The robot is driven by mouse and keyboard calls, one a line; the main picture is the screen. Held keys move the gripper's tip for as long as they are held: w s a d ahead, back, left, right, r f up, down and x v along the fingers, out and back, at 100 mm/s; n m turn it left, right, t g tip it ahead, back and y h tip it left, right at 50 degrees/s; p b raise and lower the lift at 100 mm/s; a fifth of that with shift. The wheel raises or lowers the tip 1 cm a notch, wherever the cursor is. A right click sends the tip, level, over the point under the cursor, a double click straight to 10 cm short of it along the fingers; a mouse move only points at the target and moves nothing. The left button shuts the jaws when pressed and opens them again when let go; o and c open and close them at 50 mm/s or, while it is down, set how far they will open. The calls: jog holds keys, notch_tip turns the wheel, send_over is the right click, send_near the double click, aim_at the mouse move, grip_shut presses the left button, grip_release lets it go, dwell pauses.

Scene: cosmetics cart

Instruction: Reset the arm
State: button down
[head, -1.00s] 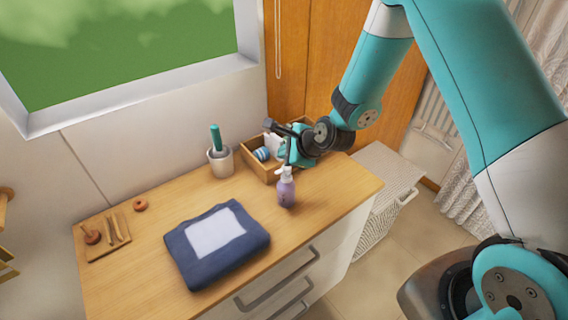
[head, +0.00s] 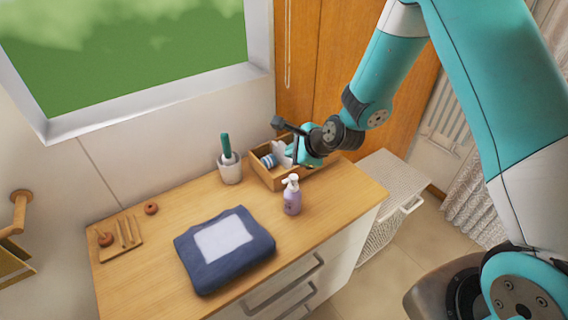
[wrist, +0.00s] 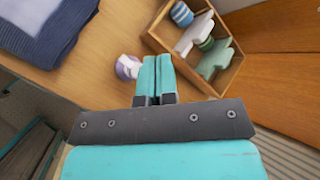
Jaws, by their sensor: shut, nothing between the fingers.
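My gripper (wrist: 156,78) shows in the wrist view with its two teal fingers pressed together and nothing between them. In the head view my gripper (head: 296,152) is above the right end of the cabinet top, over or beside the wooden box; its fingers are partly hard to make out there. In the wrist view the lilac pump bottle (wrist: 127,67) is just left of the fingertips, and the open wooden box (wrist: 217,84) is to their upper right. The same bottle stands upright in front of the box in the head view (head: 292,200).
The wooden box (head: 263,173) holds a striped roll and pale items. A folded navy cloth (head: 208,262) lies front left, near a small wooden tray (head: 134,245). A woven hamper (head: 397,177) stands right.

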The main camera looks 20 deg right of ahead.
jog(key=s+a+r+n+g+y+b, duration=0.1)
jog(key=s+a+r+n+g+b, duration=0.45)
jog(key=s+n, duration=0.75)
jog(key=s+r+n+g+b, duration=0.1)
jog(key=s+r+n+b, duration=0.1)
jog(key=s+n, duration=0.5)
jog(key=s+d+r+n+g+h+b, duration=0.1)
jog(key=s+r+n, duration=0.3)
jog(key=s+n, duration=0.4)
jog(key=shift+s+d+b, duration=0.15)
jog(key=shift+s+b, duration=0.75)
jog(key=shift+s, duration=0.35)
jog(key=shift+g, duration=0.25)
